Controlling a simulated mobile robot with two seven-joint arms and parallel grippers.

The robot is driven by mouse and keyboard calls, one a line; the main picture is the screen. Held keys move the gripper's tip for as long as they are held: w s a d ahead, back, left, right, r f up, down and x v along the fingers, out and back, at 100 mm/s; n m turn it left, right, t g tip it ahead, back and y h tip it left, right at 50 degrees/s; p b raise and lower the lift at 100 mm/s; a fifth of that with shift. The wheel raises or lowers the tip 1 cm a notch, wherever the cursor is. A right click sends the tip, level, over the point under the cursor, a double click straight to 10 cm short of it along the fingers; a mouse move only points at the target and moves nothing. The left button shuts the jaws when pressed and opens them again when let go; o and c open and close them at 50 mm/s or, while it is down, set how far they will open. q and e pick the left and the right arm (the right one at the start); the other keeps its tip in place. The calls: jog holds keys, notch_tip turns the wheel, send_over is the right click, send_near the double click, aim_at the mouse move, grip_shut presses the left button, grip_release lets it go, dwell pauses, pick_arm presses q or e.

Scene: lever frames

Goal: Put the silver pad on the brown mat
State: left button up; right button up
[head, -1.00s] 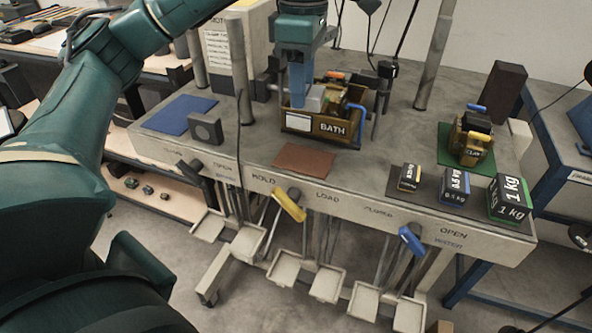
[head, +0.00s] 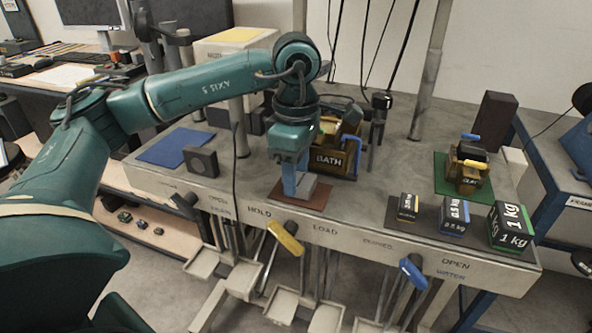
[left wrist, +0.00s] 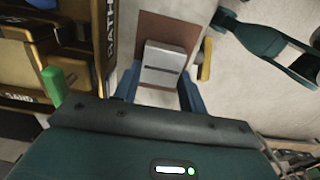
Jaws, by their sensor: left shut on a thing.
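The silver pad (head: 307,187) is between the blue fingers of my left gripper (head: 296,190), which is shut on it. The pad is over the brown mat (head: 319,199) near the bench's front edge; I cannot tell whether it touches the mat or hangs just above. The left wrist view shows the pad (left wrist: 166,58) within the mat's width, with the mat (left wrist: 160,27) showing beyond it and at its sides. The left gripper's fingertips (left wrist: 160,88) stand either side of the pad's near end. My right gripper is not in view.
The BATH box (head: 330,158) stands just behind the mat. A blue mat (head: 174,147) and a grey block with a round hole (head: 201,161) lie to the left. A yellow-handled lever (head: 285,237) hangs at the front edge. Black weights (head: 453,214) stand to the right.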

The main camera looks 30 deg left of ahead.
pick_arm(q)
jog(key=shift+f, duration=0.15)
jog(key=o, duration=1.2)
jog(key=shift+o, duration=0.2)
notch_tip(320, 180, up, 12)
jog(key=p, duration=0.2)
jog(key=shift+r, duration=0.2)
